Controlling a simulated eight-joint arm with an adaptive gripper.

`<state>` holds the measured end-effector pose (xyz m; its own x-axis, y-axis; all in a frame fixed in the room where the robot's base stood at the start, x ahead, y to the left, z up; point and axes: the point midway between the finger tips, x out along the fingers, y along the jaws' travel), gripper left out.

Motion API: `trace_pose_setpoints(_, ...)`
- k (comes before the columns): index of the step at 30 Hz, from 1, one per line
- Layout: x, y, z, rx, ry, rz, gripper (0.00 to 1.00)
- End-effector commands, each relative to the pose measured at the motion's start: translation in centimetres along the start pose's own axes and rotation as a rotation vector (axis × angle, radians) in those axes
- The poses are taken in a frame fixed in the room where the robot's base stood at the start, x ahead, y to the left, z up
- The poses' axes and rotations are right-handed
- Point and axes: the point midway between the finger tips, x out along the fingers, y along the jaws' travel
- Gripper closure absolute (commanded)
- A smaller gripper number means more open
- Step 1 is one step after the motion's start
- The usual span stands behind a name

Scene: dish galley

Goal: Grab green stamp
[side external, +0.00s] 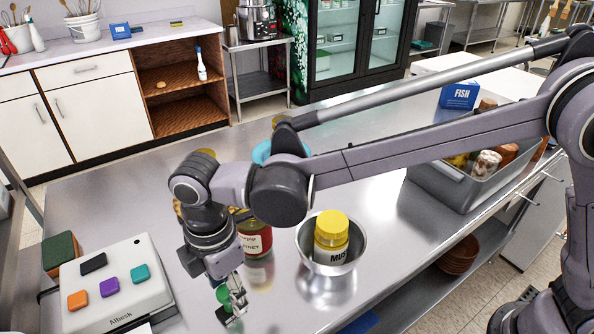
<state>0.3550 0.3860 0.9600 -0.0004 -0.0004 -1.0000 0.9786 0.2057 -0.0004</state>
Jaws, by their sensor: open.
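A green object, probably the green stamp (223,295), is on the steel counter at the lower middle, with a dark part visible below it. My gripper (236,302) points down right beside it, overlapping its right side in the picture. The jaws are open. Part of the green object is hidden by the gripper, and I cannot tell whether the fingers touch it or are around it.
A white box (117,290) with black, orange, purple and teal pads lies left of my gripper. A steel bowl (304,240) holding a yellow-lidded jar (331,232) is to the right. A red-labelled jar (256,240) stands close behind. A grey bin (455,190) is farther right.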

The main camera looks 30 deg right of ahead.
Motion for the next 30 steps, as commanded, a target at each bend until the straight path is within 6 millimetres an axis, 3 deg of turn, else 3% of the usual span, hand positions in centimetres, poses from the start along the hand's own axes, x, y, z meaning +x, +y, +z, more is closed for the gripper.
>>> trace_pose_setpoints(5,1.1,0.2,0.0,0.002,0.000,0.000,0.47)
trace_pose_setpoints(15,5.3,0.8,0.0,0.002,0.000,0.001,0.47)
trace_pose_setpoints(24,5.8,0.8,0.0,0.002,0.000,0.001,0.47)
trace_pose_setpoints(26,5.8,0.8,0.0,0.002,0.000,0.001,0.59)
trace_pose_setpoints(30,5.7,0.8,0.0,0.002,0.000,0.001,0.99)
